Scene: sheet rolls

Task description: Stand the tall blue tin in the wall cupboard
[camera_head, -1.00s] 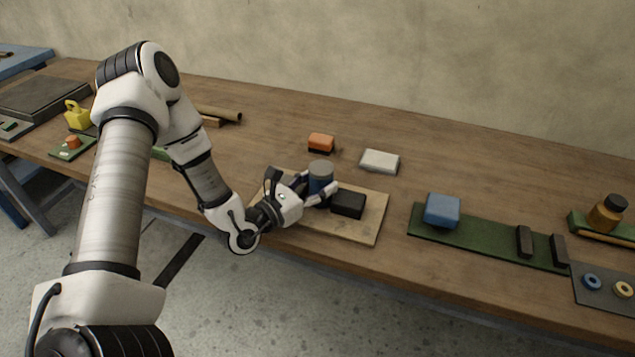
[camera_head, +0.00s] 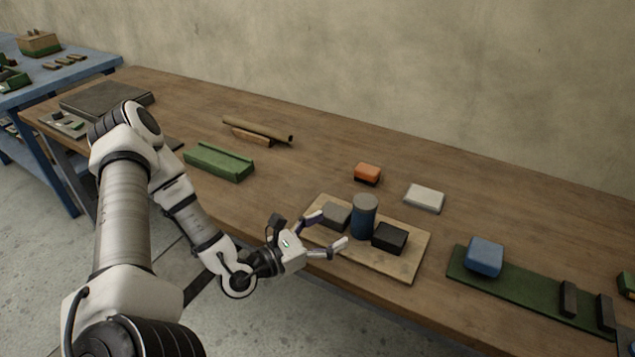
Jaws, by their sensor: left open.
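The tall blue tin (camera_head: 363,218) with a grey lid stands upright on a light wooden board (camera_head: 408,266) on the workbench. My left gripper (camera_head: 336,230) is open and empty. Its fingers point at the tin from the left and appear short of it, with a gap between. The wall cupboard is not in view. My right gripper is not in view.
A grey block (camera_head: 335,214) and a black block (camera_head: 389,238) flank the tin closely. Behind are an orange block (camera_head: 367,173) and a white block (camera_head: 424,198). A blue block (camera_head: 485,256) sits on a green strip (camera_head: 528,296) at right. The bench's back middle is mostly clear.

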